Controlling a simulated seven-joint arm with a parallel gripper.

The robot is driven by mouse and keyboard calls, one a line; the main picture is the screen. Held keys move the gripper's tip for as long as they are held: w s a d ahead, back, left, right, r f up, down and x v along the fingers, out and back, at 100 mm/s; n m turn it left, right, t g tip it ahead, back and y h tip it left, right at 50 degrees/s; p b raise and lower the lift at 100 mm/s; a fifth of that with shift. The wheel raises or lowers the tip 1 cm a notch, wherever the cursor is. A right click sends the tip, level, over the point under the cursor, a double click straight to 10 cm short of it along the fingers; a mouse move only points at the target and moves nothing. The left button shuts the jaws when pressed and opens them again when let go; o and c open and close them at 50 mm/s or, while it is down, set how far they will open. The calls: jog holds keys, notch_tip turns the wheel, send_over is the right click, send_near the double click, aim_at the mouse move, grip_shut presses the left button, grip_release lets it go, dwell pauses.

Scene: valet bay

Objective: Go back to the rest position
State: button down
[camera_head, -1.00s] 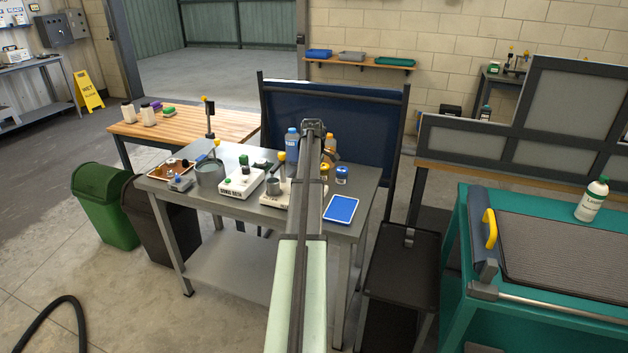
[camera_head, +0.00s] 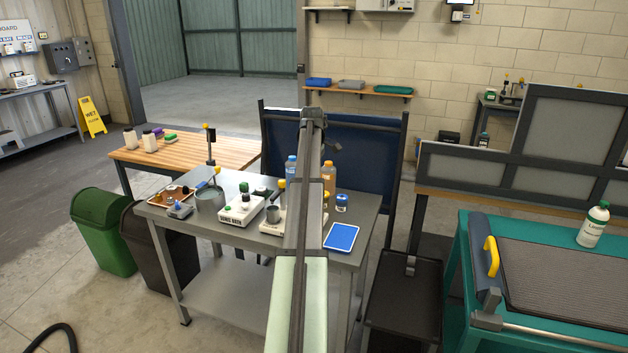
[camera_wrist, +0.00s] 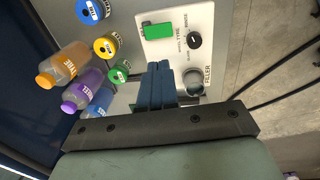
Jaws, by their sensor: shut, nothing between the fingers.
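My gripper (camera_wrist: 159,66) shows in the wrist view with its two blue fingers together and nothing between them. It hangs over the grey bench (camera_head: 225,235), apart from the things on it. Beyond the fingertips is a white device with a green switch (camera_wrist: 157,31), a black knob and a metal cup (camera_wrist: 193,79). In the head view my arm runs up the middle, and the gripper's fingers cannot be made out behind it.
Left of the fingers are orange (camera_wrist: 65,64), purple (camera_wrist: 82,90) and blue (camera_wrist: 98,103) bottles, plus small lidded jars (camera_wrist: 105,46). A blue tablet (camera_head: 341,237) lies at the bench's right. A dark blue panel (camera_head: 370,160) stands behind. A teal cart (camera_head: 462,250) is at right.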

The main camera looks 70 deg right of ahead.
dwell(0.6)
